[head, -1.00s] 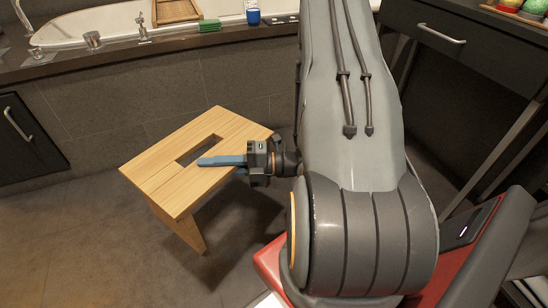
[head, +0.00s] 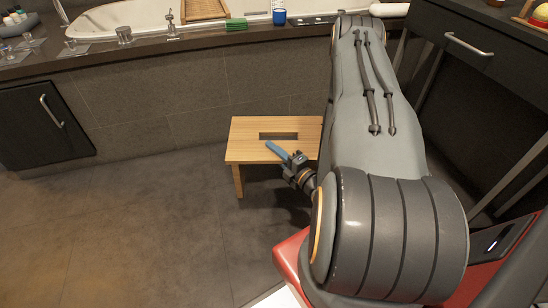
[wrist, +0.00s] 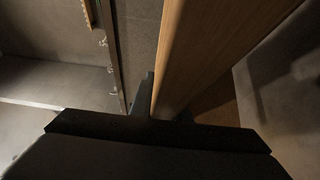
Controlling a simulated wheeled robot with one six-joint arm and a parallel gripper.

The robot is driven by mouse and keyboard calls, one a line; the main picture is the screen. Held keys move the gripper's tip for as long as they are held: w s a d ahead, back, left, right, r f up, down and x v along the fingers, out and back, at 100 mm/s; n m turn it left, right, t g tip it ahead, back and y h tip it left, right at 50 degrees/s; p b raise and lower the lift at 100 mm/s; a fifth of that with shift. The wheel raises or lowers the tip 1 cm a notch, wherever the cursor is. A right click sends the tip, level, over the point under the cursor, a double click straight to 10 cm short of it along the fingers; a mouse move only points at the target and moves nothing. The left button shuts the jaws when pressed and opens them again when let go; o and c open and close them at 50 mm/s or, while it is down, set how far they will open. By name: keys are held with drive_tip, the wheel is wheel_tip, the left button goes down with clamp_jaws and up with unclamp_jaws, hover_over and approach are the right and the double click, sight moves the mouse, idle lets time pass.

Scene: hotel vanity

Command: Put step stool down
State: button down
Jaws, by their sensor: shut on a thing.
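The step stool (head: 250,150) is pale wood with a slot in its flat top. In the head view it is upright, top roughly level, in front of the tiled tub wall. My gripper (head: 280,153), with a blue finger, is shut on the stool near the front edge of its top. In the wrist view the stool's wood (wrist: 212,45) fills the upper middle, and my gripper (wrist: 152,98) is dark against it. One front leg shows at the left; my arm hides the stool's right end. I cannot tell whether the feet touch the floor.
The bathtub ledge (head: 140,55) runs behind the stool. A dark cabinet (head: 45,125) stands at the left, and a dark vanity with a drawer (head: 470,50) at the right. The grey floor (head: 140,230) at left and front is clear.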

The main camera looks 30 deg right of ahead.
drive_tip(key=d+f+h, duration=0.1)
drive_tip(key=d+f+m+h, duration=0.1)
drive_tip(key=d, duration=0.1)
drive_tip(key=shift+s, duration=0.1)
drive_tip(key=w+d+b, duration=0.3)
drive_tip(key=w+b, duration=0.1)
drive_tip(key=w, duration=0.5)
drive_tip(key=w+d+b, duration=0.3)
drive_tip(key=w+b, duration=0.1)
drive_tip(key=w, duration=0.6)
wheel_tip(320, 180, down, 7)
drive_tip(key=b, duration=0.4)
drive_tip(key=shift+a, duration=0.2)
drive_tip(key=shift+r, duration=0.1)
drive_tip(key=c, duration=1.7)
unclamp_jaws()
drive_tip(key=shift+f, duration=0.3)
